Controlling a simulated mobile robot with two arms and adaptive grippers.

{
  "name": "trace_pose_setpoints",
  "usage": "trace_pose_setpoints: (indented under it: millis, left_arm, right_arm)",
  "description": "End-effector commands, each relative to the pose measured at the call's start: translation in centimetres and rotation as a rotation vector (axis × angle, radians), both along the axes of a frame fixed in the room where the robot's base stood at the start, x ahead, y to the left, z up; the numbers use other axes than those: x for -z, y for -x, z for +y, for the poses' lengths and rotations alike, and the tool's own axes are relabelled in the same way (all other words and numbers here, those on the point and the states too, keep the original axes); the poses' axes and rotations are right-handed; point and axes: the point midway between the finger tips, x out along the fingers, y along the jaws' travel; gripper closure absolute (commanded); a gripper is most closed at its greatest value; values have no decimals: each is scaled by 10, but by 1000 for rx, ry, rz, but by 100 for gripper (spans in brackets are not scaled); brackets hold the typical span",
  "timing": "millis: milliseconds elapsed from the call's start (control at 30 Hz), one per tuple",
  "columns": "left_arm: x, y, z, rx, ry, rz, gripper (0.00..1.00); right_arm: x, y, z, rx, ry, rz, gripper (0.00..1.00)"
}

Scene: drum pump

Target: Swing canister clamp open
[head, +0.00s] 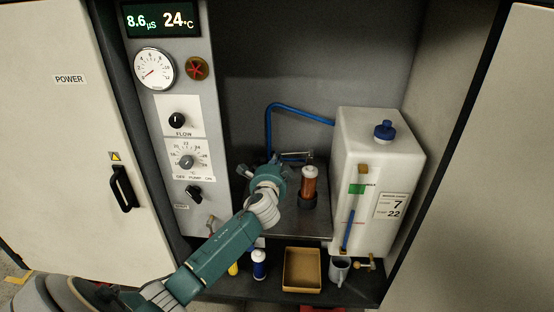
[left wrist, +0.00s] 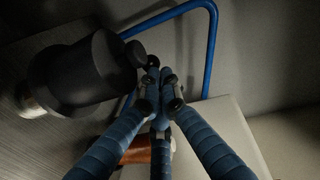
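The canister (head: 309,185), an orange-brown cylinder with a pale top and a dark base, stands upright on the metal shelf inside the cabinet. A small metallic fitting (head: 308,155) shows just behind its top; I cannot tell whether it is the clamp. My left gripper (head: 277,163) is beside the canister on its left, and its wrist hides part of the shelf. In the left wrist view its blue fingers (left wrist: 156,84) come together at the tips, with nothing clearly held. An orange part (left wrist: 137,150) shows behind them, and a dark rounded cylinder (left wrist: 75,75) lies to the left. My right gripper is out of view.
A blue hose (head: 268,125) arches behind the canister to a white tank (head: 372,150) on the right. A control panel (head: 185,140) stands on the left. Below are a blue bottle (head: 259,265), a tan tray (head: 302,287) and a grey mug (head: 339,270).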

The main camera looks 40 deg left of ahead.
Motion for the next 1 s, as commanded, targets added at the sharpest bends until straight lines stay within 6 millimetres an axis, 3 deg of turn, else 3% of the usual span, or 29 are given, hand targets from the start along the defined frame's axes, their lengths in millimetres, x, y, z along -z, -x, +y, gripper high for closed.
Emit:
trace_pose_setpoints:
  millis: [233, 700, 1000]
  left_arm:
    - [-1, 15, -9, 1, 1, 0, 100]
    - [-13, 94, -49, 1, 1, 0, 100]
    - [-16, 106, -55, 0, 1, 0, 100]
  right_arm:
    - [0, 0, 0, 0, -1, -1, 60]
    - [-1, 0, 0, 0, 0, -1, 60]
    - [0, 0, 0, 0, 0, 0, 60]
